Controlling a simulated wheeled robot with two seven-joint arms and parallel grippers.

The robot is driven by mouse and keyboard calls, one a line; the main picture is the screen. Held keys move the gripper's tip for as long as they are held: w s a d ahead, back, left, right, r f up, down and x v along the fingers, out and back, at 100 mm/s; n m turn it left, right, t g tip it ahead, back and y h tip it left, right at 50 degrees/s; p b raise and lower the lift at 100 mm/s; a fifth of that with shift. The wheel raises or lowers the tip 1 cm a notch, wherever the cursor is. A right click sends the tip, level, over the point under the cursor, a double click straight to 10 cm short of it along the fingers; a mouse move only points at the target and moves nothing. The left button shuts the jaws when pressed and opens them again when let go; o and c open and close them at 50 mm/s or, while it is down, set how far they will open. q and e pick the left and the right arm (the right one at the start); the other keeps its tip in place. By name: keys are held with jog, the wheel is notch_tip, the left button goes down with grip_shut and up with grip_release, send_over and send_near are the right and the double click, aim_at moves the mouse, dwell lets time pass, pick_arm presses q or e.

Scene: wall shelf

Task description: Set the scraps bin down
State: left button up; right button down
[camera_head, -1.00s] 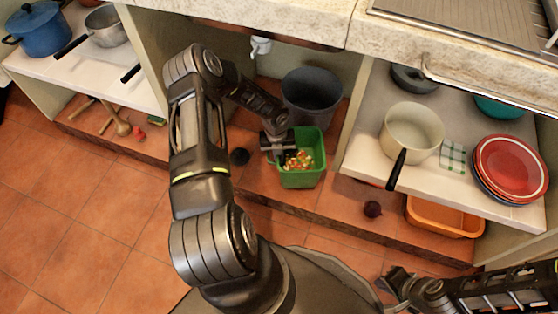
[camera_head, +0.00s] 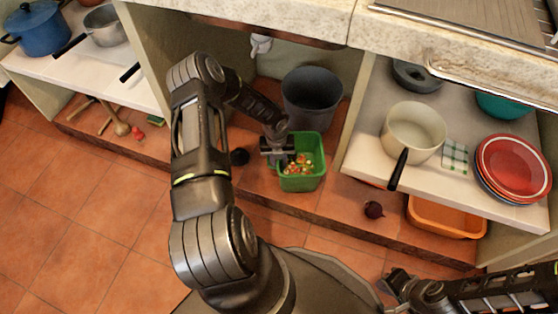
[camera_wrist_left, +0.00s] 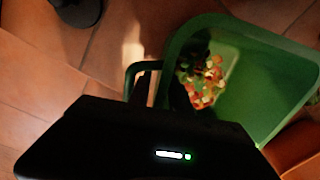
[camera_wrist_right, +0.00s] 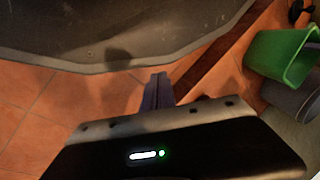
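The scraps bin (camera_head: 302,182) is an open green bin with mixed food scraps (camera_head: 300,163) inside. It is at the cabinet's low base, in front of a dark grey bin. My left gripper (camera_head: 282,158) is at its left side. In the left wrist view, the bin's green handle (camera_wrist_left: 131,76) meets the gripper, which appears shut on it; the fingertips are mostly hidden. I cannot tell whether the bin's underside touches the base. My right gripper (camera_head: 390,284) is empty, away at the lower right; its fingers are together in the right wrist view (camera_wrist_right: 158,82).
The dark grey bin (camera_head: 312,97) stands just behind. A dark round item (camera_head: 239,156) lies left of the scraps bin and a purple onion (camera_head: 374,210) lies to the right. An orange tub (camera_head: 447,219) sits under the right shelf. A pan handle (camera_head: 398,170) overhangs that shelf.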

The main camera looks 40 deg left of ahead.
pick_arm(q)
jog(key=shift+r+p, duration=0.3)
jog(key=shift+r, duration=0.15)
notch_tip(320, 180, up, 11)
jog(key=p, duration=0.4)
jog(key=shift+s+a+r, duration=0.2)
jog(key=shift+s, duration=0.1)
dwell(0.4)
